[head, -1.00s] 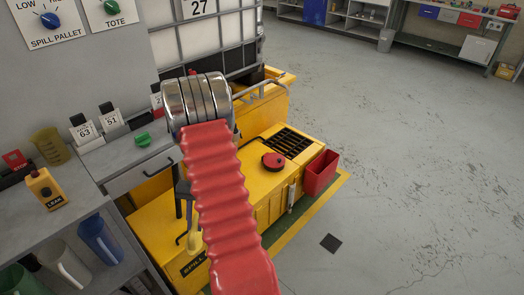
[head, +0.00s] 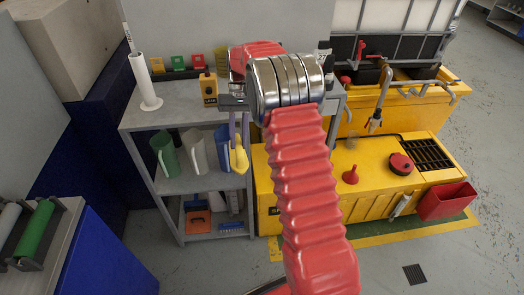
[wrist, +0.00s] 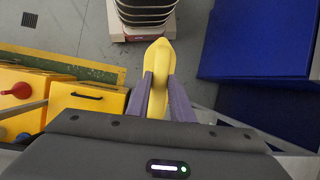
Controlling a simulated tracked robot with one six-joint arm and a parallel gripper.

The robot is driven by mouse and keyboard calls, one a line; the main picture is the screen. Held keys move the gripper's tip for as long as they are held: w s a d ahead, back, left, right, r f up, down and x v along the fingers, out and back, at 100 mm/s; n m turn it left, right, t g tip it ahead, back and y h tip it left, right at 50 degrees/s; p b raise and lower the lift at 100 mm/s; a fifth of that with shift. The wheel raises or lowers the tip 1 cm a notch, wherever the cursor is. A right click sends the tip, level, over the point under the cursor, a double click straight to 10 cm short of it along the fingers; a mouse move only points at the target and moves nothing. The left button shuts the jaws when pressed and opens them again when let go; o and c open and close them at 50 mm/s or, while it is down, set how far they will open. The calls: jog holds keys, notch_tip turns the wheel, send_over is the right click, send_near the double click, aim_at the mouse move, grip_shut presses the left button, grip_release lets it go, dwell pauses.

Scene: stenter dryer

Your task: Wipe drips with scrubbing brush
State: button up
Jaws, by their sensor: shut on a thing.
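My gripper (head: 239,140) has purple fingers shut on the yellow scrubbing brush (head: 239,160). The brush hangs down in front of the grey shelf unit, left of the yellow spill pallet. In the wrist view the brush (wrist: 157,75) sits between the two fingers (wrist: 158,95) and points away over the floor, clear of any surface. The yellow spill pallet (head: 310,160) stands to the right with a tap (head: 384,85) above it. A faint grey patch (head: 352,142) shows on its top; I cannot tell if it is a drip.
A red funnel (head: 350,175) and a red round cap (head: 401,164) are on the pallet top, beside a black grate (head: 428,155). A red bin (head: 446,201) hangs at its front. The grey shelf unit (head: 180,108) holds jugs. A blue cabinet (head: 105,240) stands at left.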

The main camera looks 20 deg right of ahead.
jog(key=a+r+n, duration=0.2)
jog(key=a+r, duration=0.3)
jog(key=a, duration=0.1)
jog(key=shift+w+a+h, duration=0.35)
jog(key=shift+w+h, duration=0.05)
jog(key=shift+w, duration=0.05)
jog(key=shift+a, duration=0.15)
